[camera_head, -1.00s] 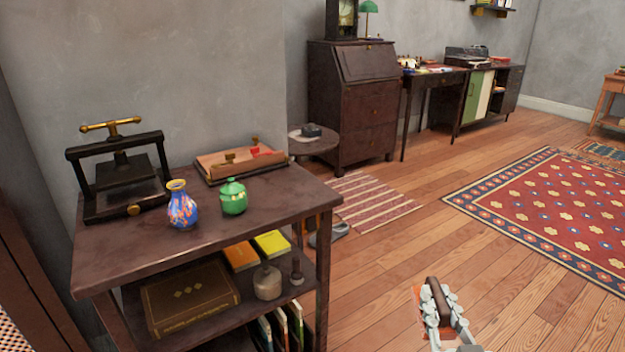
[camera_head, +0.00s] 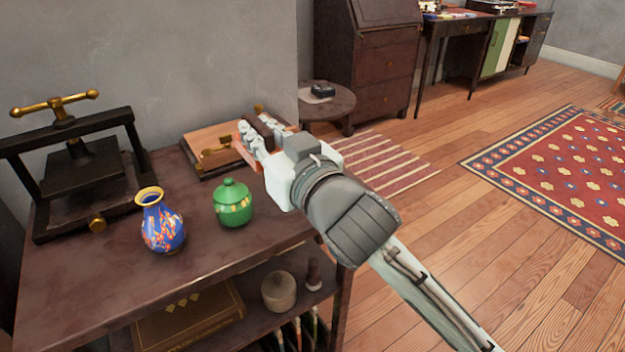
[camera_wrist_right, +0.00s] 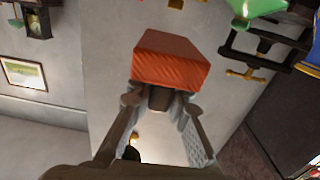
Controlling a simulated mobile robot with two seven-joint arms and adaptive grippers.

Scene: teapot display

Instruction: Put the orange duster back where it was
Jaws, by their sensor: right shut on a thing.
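My right gripper (camera_head: 264,138) is over the back right of the dark table (camera_head: 90,275), at the right part of a shallow wooden tray (camera_head: 187,139). It is shut on the dark handle of the orange duster (camera_head: 242,150), which is mostly hidden behind the fingers. In the right wrist view the duster (camera_wrist_right: 168,68) shows as an orange-red block beyond the fingertips. Brass pieces (camera_head: 216,154) lie in the tray. I cannot tell whether the duster touches the tray. My left gripper is not in view.
A green lidded pot (camera_head: 233,203) and a blue patterned vase (camera_head: 161,221) stand in front of the tray. A black press with a brass handle (camera_head: 55,103) stands at the left. A small round table (camera_head: 329,106) is behind my right gripper.

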